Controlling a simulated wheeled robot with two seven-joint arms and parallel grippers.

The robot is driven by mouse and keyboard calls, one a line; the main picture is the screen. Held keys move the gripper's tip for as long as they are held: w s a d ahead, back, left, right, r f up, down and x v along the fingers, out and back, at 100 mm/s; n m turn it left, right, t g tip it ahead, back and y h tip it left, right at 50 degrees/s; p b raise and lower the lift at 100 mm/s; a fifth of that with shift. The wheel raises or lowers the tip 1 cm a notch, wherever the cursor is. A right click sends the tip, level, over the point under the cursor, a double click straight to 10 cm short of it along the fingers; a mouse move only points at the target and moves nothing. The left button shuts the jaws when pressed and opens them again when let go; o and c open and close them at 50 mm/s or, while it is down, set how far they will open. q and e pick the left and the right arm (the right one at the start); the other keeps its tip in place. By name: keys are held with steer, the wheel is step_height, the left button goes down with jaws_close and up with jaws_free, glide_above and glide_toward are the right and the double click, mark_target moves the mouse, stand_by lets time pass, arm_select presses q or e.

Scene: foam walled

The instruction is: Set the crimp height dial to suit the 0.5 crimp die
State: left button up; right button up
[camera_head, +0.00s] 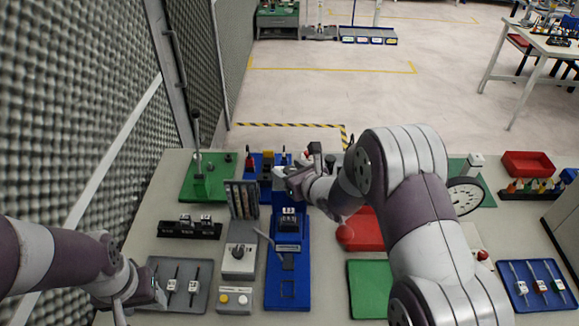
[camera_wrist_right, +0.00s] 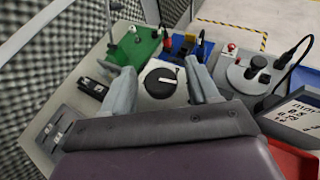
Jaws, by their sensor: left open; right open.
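A round black dial (camera_wrist_right: 160,82) with a pale pointer mark shows in the right wrist view. It lies between the spread fingers of my right gripper (camera_wrist_right: 163,88), which is open; I cannot tell whether they touch it. In the head view my right gripper (camera_head: 284,177) is over the top of the blue crimp press (camera_head: 287,262), and the dial does not show clearly there. The press bears a dark part with a small white label, too small to read surely. My left gripper (camera_head: 150,292) is open and empty by the grey tool tray (camera_head: 204,297).
A black rack of labelled dies (camera_head: 189,229) stands left of a grey box with a knob (camera_head: 239,262). A green board with an upright lever (camera_head: 197,185) is behind. A red tray (camera_head: 365,232) and a green mat (camera_head: 370,288) lie to the right, partly behind my right arm.

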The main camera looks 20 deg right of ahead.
steer(key=shift+w, duration=0.1)
steer(key=shift+c, duration=1.2)
steer(key=c, duration=0.8)
